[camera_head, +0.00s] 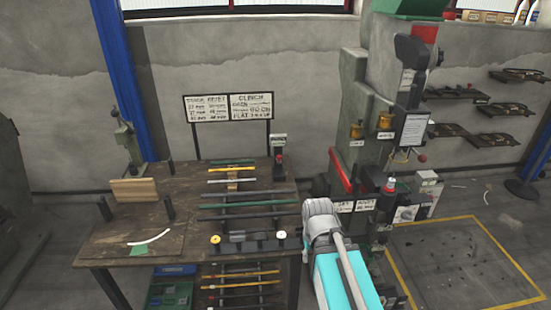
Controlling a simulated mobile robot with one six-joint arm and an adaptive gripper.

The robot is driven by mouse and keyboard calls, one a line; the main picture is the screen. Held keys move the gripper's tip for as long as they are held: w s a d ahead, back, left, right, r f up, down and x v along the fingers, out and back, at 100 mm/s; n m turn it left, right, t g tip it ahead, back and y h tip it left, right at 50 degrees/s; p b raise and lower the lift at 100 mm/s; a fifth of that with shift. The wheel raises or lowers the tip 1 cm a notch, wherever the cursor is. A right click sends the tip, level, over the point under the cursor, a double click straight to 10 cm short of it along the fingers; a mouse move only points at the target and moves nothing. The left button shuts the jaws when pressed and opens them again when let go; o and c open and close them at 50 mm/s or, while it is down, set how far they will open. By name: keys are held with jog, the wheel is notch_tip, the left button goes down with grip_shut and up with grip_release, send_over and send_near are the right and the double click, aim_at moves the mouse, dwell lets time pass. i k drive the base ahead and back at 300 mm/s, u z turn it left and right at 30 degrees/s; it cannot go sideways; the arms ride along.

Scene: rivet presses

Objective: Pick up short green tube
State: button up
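Several tubes lie side by side across a rack on the wooden workbench (105,245). A short, thin green tube (233,162) is at the far end of the row. A longer dark green tube (248,194) lies nearer, about mid-row. My arm (322,225), white and cyan, reaches up from the bottom of the picture to the right of the bench. My gripper cannot be made out, so whether it holds anything does not show.
A tall green press (375,75) stands right of the bench. A sign board (229,107) stands behind the tubes, and a small press (127,142) is at back left. More rods (240,287) lie under the bench. The floor inside the yellow lines is largely open.

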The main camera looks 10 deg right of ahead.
aim_at(230, 163)
jog(key=k, duration=0.65)
jog(key=u, duration=0.3)
jog(key=i, duration=0.5)
jog(key=u, duration=0.5)
jog(key=i, duration=1.5)
jog(key=z, duration=0.8)
